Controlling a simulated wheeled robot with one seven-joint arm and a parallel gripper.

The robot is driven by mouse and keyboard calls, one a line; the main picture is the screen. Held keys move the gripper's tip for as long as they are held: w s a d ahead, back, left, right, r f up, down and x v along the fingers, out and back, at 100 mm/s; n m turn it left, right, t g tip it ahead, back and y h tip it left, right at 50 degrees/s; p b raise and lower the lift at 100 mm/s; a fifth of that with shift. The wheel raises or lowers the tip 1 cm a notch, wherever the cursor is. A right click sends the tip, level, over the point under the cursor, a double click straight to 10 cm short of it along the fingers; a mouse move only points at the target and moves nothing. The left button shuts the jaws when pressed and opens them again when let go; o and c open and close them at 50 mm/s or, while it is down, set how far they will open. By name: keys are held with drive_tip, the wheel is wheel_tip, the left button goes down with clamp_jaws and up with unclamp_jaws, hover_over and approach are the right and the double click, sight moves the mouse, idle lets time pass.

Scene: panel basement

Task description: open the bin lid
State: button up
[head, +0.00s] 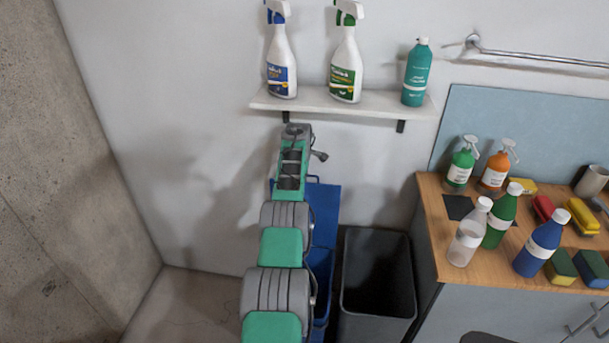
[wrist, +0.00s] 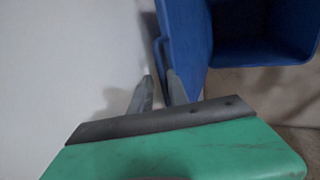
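The blue bin (head: 321,262) stands on the floor by the wall, partly hidden behind my arm. Its blue lid (head: 325,208) is raised and stands steeply near the wall. In the wrist view the lid (wrist: 186,38) is at the centre top, and the bin's open inside (wrist: 262,38) shows to its right. A thin handle (wrist: 158,52) runs along the lid's edge. My gripper (wrist: 160,76) has its two fingers a little apart, one on each side of the handle's lower part. A narrow gap seems to show between fingers and handle. My gripper's fingertips are hidden in the head view.
A dark open bin (head: 376,290) stands right of the blue bin. A wall shelf (head: 340,106) with spray bottles (head: 281,62) and a teal bottle (head: 416,75) is above my arm's end. A wooden-topped cabinet (head: 440,275) with bottles and sponges is at right. Floor at left is clear.

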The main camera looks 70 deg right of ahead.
drive_tip(key=shift+w+a+f, duration=0.1)
drive_tip(key=shift+a+f, duration=0.25)
drive_tip(key=shift+f, duration=0.25)
drive_tip(key=shift+a+r+b, duration=0.15)
drive_tip(key=shift+r+b, duration=0.4)
drive_tip(key=shift+b, duration=0.3)
drive_tip(key=s+a+r+b, duration=0.2)
drive_tip(key=s+a+b, duration=0.1)
drive_tip(key=a, duration=0.9)
drive_tip(key=shift+s+r+b, duration=0.2)
drive_tip(key=shift+r+b, duration=0.2)
drive_tip(key=shift+b, duration=0.35)
drive_tip(key=shift+d, duration=0.1)
